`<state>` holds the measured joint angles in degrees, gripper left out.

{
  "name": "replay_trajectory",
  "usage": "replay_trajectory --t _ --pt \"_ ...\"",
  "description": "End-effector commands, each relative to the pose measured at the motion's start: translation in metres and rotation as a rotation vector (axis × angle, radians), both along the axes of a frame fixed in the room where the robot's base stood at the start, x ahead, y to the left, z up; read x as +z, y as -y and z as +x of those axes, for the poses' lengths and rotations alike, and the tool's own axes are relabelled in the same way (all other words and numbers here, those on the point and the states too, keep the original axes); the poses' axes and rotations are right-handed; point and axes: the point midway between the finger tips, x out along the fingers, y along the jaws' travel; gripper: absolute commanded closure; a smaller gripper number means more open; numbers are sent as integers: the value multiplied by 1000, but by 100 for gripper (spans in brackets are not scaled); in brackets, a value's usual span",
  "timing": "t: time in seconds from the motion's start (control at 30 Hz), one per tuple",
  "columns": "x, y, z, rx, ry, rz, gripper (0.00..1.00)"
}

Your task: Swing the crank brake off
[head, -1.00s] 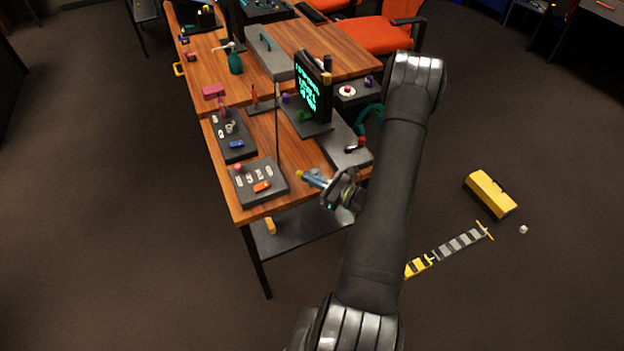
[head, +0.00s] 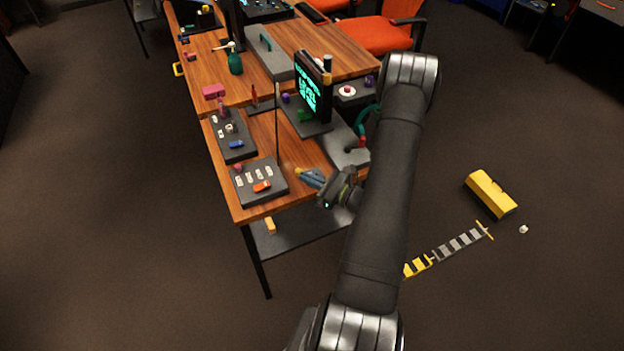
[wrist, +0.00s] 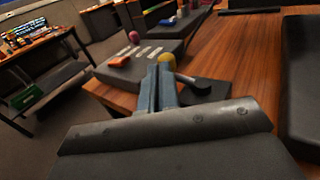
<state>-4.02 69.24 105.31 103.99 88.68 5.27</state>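My gripper (head: 303,174) has blue fingers and hangs over the front right of the wooden desk. In the wrist view the fingers (wrist: 164,72) lie close together, with no clear gap. A yellow knob (wrist: 167,58) shows right at their tips; it also shows in the head view (head: 299,171). I cannot tell whether they touch it. Just right of the fingers, a pale lever (wrist: 187,79) with a dark end stands over a dark base (wrist: 208,88). I cannot tell for sure which part is the crank brake. My arm hides part of the desk's right edge.
A dark panel with an orange switch (head: 261,187) lies to the left. A monitor (head: 314,90) stands behind, beside a grey block (head: 345,138) and a teal curved part (head: 361,118). A thin upright rod (head: 277,135) rises left of my gripper. Bare wood lies between.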

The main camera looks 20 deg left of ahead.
Motion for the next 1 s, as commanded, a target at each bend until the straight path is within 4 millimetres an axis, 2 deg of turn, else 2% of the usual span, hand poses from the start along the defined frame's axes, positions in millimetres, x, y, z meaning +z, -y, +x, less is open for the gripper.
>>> replay_trajectory --t 0.07,0.33,0.87,1.0 --pt "0 -4 -1 -4 -2 0 100" --pt "-1 -16 0 -266 -3 -1 100" --pt "0 -31 16 -262 1 0 100" --pt "0 -35 18 -359 -2 -1 100"
